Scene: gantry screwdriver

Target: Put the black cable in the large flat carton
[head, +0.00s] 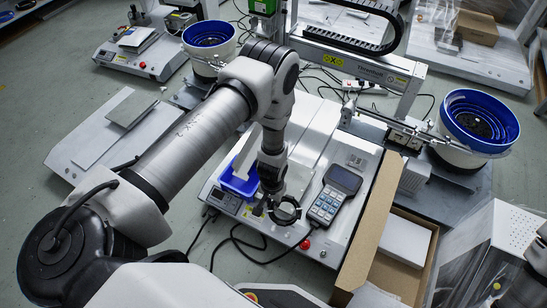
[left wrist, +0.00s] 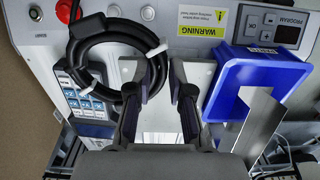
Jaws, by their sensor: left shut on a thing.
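The black cable is a coil with white ties. In the left wrist view the cable (left wrist: 82,47) lies at the upper left, over the machine's panel. My left gripper (left wrist: 168,70) is shut on the right side of the coil. In the head view the gripper (head: 277,200) and the cable (head: 285,221) are above the front of the middle machine. The large flat carton (head: 371,225) stands open to the right of it, with a long flap upright and a white box inside. My right gripper is not in view.
A keypad pendant (head: 335,195) lies on the machine between cable and carton. A blue bin (head: 229,183) is left of the gripper.

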